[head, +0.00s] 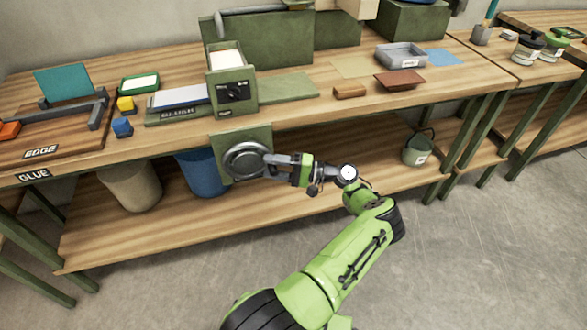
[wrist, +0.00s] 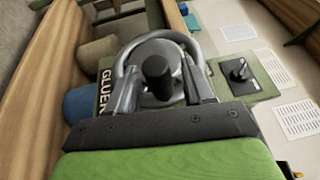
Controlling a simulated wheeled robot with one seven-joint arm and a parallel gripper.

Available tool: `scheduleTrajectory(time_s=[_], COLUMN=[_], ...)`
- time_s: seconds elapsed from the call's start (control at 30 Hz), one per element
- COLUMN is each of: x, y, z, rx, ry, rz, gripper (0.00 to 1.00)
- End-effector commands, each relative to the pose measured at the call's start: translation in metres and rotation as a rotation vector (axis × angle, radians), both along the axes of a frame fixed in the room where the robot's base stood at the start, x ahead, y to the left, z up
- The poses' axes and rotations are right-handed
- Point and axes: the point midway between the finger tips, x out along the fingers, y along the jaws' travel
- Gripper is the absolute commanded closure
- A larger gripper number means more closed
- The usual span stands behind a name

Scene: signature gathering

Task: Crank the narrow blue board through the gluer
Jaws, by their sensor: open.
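The gluer (head: 240,107) is a green box with a dark dial on the table. A grey-blue strip (head: 180,95) lies on its left bed; I cannot tell surely that it is the narrow blue board. The round metal crank wheel (head: 245,160) sits on a green plate below the table edge. My gripper (head: 266,159) is at the wheel's right side. In the wrist view, my open gripper (wrist: 158,76) has one finger on each side of the wheel's dark handle (wrist: 158,70). Whether the fingers touch it is unclear.
A teal board (head: 65,82) stands tilted in the jig at left. A blue bin (head: 203,175) and a beige bin (head: 132,187) stand on the lower shelf. The floor at right is clear.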

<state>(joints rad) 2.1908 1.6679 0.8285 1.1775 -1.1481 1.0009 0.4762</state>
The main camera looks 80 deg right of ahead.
Motion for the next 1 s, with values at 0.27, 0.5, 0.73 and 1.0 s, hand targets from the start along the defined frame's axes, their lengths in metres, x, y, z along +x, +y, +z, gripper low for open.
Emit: scheduleTrajectory(time_s=[0.27,0.5,0.73,1.0], x=[-0.073,-0.12,-0.133,-0.132], y=[-0.012,-0.018,-0.019,-0.019], z=[-0.009,-0.012,-0.011,-0.011], rx=[-0.001,0.002,0.001,0.002], ry=[-0.005,0.001,-0.001,0.0], rz=[-0.009,-0.006,0.001,0.001], gripper=[0.48,0.48,0.48,0.48])
